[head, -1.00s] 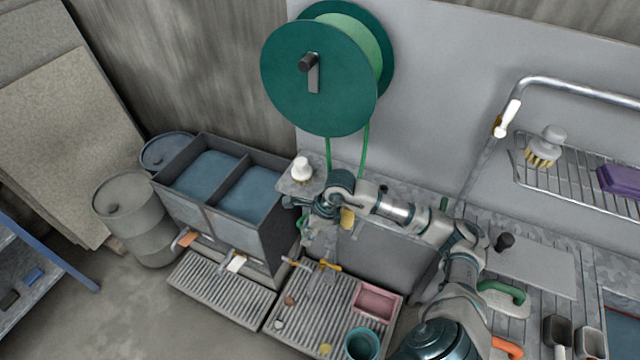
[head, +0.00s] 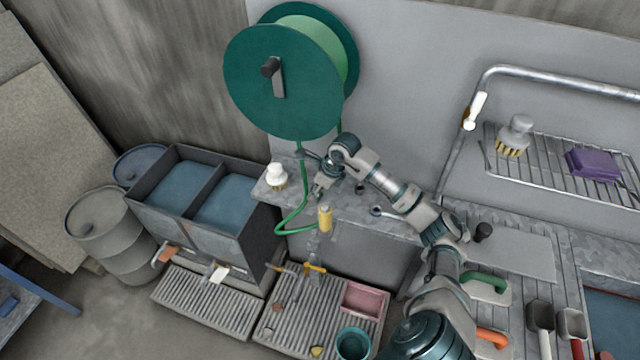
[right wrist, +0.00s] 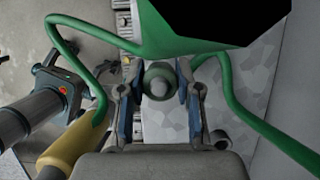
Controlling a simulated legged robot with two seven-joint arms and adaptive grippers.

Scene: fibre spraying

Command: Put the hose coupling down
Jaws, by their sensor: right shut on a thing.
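My right gripper (head: 322,186) is over the grey metal ledge (head: 350,205) below the hose reel. In the right wrist view its two fingers (right wrist: 158,95) are shut on the round green-grey hose coupling (right wrist: 158,82). In the head view the coupling is too small and covered to make out. I cannot tell whether it touches the ledge. The green hose (head: 284,228) hangs in a loop over the ledge's front. A yellow grip (head: 325,218) hangs at the ledge's front edge; it also shows in the right wrist view (right wrist: 78,148). My left gripper is not in view.
The green reel (head: 282,82) stands above the ledge. A white-knobbed brush (head: 277,174) is left of my gripper, and a small metal ring piece (head: 376,211) lies to the right. A twin blue-filled tank (head: 222,204) stands at left. A slatted tray (head: 285,318) holding small items is below.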

